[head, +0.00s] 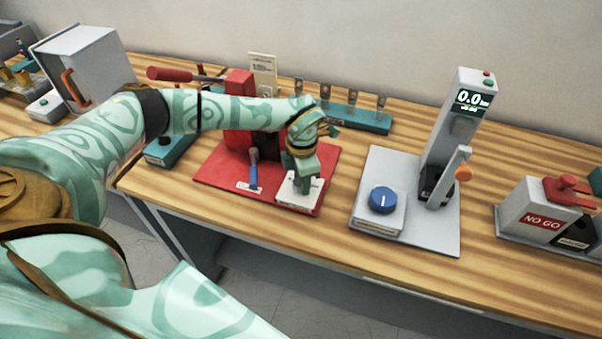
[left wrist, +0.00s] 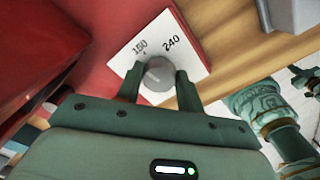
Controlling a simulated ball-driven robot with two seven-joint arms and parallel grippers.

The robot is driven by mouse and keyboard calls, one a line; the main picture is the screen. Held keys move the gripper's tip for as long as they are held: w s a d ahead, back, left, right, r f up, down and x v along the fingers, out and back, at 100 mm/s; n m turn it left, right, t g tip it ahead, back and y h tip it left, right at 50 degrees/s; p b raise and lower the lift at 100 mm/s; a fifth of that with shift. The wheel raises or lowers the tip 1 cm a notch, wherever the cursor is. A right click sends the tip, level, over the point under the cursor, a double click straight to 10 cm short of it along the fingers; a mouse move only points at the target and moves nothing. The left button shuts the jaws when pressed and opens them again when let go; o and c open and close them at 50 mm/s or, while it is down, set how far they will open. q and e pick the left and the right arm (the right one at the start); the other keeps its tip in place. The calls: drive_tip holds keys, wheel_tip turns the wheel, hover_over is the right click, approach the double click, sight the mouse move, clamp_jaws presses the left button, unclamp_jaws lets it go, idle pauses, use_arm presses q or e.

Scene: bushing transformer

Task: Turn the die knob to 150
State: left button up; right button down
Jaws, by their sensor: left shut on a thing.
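The die knob (left wrist: 157,76) is a round grey knob on a white plate (left wrist: 190,72) marked 150 and 240. In the left wrist view the 150 is up and left of the knob, the 240 up and right. My left gripper (left wrist: 158,84) is shut on the knob, one finger on each side. In the head view my left gripper (head: 301,182) points down onto the white plate (head: 286,195) at the front right of the red press base (head: 215,172). It hides the knob there. The knob's exact pointing is hard to tell. My right gripper cannot be made out.
A grey tester with a blue knob (head: 383,200) and a display reading 0.0 stands to the right. A teal rack (head: 357,118) is behind. A NO GO box (head: 541,212) is far right.

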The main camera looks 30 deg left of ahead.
use_arm(q)
drive_tip(key=shift+r+m+p, duration=0.1)
drive_tip(key=shift+m+p, duration=0.4)
drive_tip(key=shift+m, duration=0.6)
drive_tip(key=o, duration=1)
wheel_tip(320, 180, up, 16)
drive_tip(key=p, duration=0.1)
drive_tip(key=shift+p, duration=0.35)
drive_tip(key=shift+r, duration=0.1)
